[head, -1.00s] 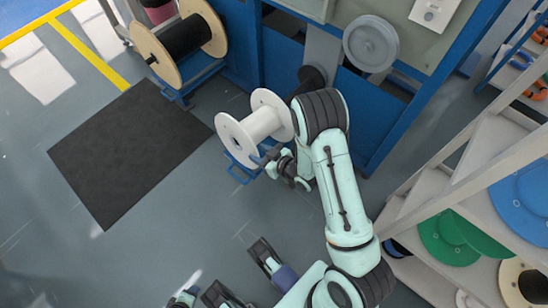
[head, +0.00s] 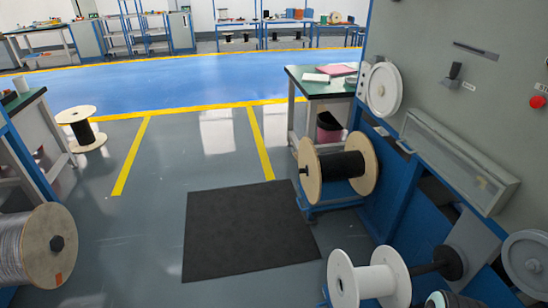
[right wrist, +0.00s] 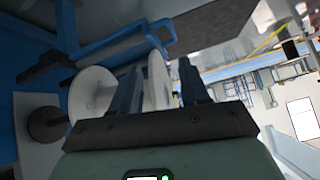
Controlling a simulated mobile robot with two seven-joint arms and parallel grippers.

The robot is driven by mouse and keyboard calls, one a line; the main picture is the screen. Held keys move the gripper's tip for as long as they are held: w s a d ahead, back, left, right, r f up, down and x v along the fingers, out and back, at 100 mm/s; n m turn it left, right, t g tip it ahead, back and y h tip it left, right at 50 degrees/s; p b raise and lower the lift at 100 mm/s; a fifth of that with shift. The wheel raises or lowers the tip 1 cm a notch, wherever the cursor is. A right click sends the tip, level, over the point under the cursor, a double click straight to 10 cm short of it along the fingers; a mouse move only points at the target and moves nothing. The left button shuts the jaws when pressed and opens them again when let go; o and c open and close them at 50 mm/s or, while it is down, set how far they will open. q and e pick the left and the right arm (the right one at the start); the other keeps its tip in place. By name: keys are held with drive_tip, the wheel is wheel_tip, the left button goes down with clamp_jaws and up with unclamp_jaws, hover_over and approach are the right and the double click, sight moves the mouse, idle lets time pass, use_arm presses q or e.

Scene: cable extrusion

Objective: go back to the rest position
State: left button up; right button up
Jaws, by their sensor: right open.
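My right gripper (right wrist: 158,72) is open in the right wrist view, with two dark fingers apart. An empty white spool (right wrist: 90,92) shows just beyond the fingers, and the left finger partly covers it. I cannot tell whether they touch. The spool also shows in the head view (head: 342,278), at the bottom right, mounted on the blue machine by a dark shaft. Only a small bit of my right arm shows at the bottom edge of the head view, and its gripper is out of that frame. My left gripper is in neither current view.
A wooden spool with black cable (head: 313,172) stands by the machine. A black mat (head: 240,230) lies on the floor. A large spool of grey cable (head: 50,245) is at the left. A grey-green machine cabinet (head: 440,70) fills the right. Open floor lies around the mat.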

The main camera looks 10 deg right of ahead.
drive_tip(key=s+a+f+m+g+y, duration=0.25)
drive_tip(key=s+a+f+g, duration=0.55)
drive_tip(key=a, duration=0.4)
use_arm(q)
drive_tip(key=s+d+r+g+p, duration=0.1)
drive_tip(key=s+r+p, duration=0.2)
drive_tip(key=r+p, duration=0.6)
drive_tip(key=s+d+r+g+h+p, duration=0.1)
drive_tip(key=s+d+r+g+p, duration=0.1)
drive_tip(key=r+p, duration=0.7)
drive_tip(key=shift+s+d+r+m, duration=0.3)
drive_tip(key=shift+s+m, duration=0.1)
drive_tip(key=shift+s, duration=0.5)
use_arm(e)
drive_tip(key=s+a+r+g, duration=0.1)
drive_tip(key=s+r, duration=0.3)
drive_tip(key=r, duration=0.5)
drive_tip(key=s+a+r, duration=0.1)
drive_tip(key=s+r, duration=0.2)
drive_tip(key=r, duration=0.6)
drive_tip(key=shift+s+a+r+g, duration=0.2)
drive_tip(key=shift+s+a+g, duration=0.15)
drive_tip(key=shift+a+g, duration=0.05)
use_arm(q)
drive_tip(key=shift+s, duration=0.1)
use_arm(e)
drive_tip(key=shift+s+y, duration=0.1)
drive_tip(key=shift+y, duration=0.15)
